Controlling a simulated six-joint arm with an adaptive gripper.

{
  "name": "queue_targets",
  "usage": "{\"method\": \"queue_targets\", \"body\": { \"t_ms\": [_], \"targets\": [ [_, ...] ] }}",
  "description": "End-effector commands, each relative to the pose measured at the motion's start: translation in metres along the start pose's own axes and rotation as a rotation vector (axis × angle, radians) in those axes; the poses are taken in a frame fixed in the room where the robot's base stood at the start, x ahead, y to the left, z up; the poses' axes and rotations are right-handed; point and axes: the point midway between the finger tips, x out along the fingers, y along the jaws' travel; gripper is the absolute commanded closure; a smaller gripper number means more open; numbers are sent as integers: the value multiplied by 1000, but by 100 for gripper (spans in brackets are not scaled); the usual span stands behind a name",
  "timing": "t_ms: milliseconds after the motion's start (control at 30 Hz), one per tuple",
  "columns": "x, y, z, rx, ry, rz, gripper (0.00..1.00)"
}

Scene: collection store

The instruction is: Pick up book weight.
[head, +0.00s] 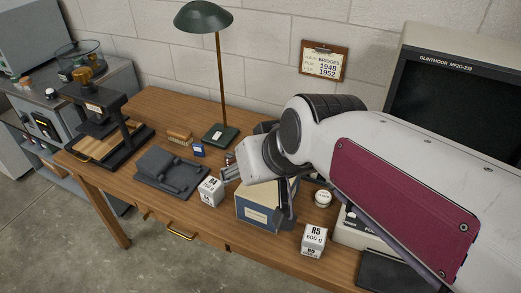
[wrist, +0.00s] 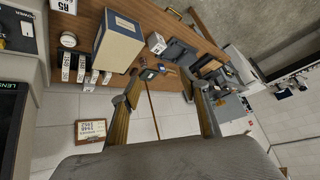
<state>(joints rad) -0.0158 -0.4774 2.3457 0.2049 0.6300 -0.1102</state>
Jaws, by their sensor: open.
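No object is plainly marked as the book weight. A dark grey padded piece (head: 170,172) with raised parts lies on the wooden table, left of centre; it also shows in the wrist view (wrist: 180,50). A white cube labelled "R5 600 g" (head: 313,241) stands near the front edge. Another white cube (head: 210,191) stands beside the grey piece and shows in the wrist view (wrist: 157,42). My gripper (wrist: 165,88) is open, with nothing between its fingers. In the head view it hangs above the table near the blue and cream box (head: 258,206), and its fingers are partly hidden.
A green lamp (head: 219,134) stands at the back, with a blue tin (head: 198,150) and a wooden brush (head: 179,138) nearby. A black press (head: 105,125) is at the left end. A round white lidded tub (head: 323,198) and a large monitor (head: 455,100) are on the right.

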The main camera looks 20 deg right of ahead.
Motion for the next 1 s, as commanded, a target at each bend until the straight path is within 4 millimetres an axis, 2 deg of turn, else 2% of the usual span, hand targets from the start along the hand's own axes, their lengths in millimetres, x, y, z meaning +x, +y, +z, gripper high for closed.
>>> {"method": "queue_targets", "body": {
  "t_ms": [200,467,700,1000],
  "targets": [
    [28,-8,-50,30,67,-32,55],
    [64,-12,-107,75,152,-49,55],
    [101,-7,-153,120,227,-42,55],
    [152,8,-201,183,314,-2,55]
  ]
}}
